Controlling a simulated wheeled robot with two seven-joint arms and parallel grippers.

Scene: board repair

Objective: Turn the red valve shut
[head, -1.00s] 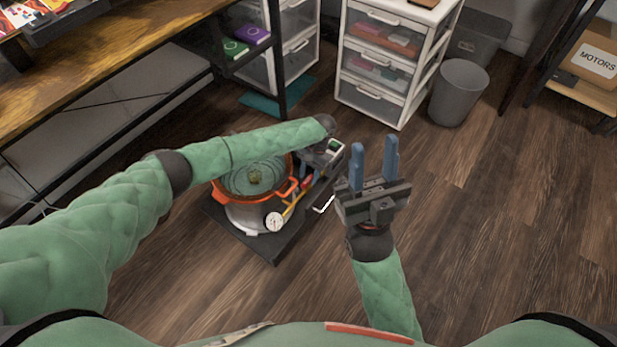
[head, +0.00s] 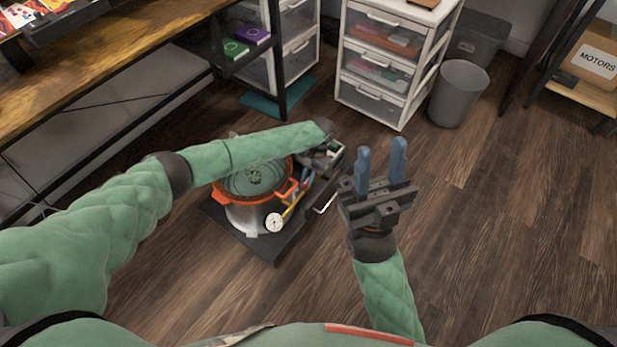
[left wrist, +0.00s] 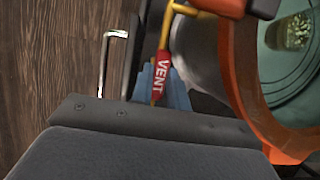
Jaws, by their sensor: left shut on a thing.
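The red valve handle, a sleeve marked VENT (left wrist: 161,75), sits on a thin yellow rod beside the orange-rimmed pot (head: 240,217). My left gripper (left wrist: 160,85) is shut on this handle, with blue fingers on either side of it in the left wrist view. In the head view my left gripper (head: 302,184) reaches down at the pot's right side, and the handle is mostly hidden there. My right gripper (head: 381,150) is open and empty, fingers pointing up, to the right of the pot.
The pot stands on a dark platform (head: 270,248) with a white metal handle (head: 325,204). A round gauge (head: 274,222) is at its front. Drawers (head: 375,65) and a grey bin (head: 459,92) stand behind. The floor to the right is clear.

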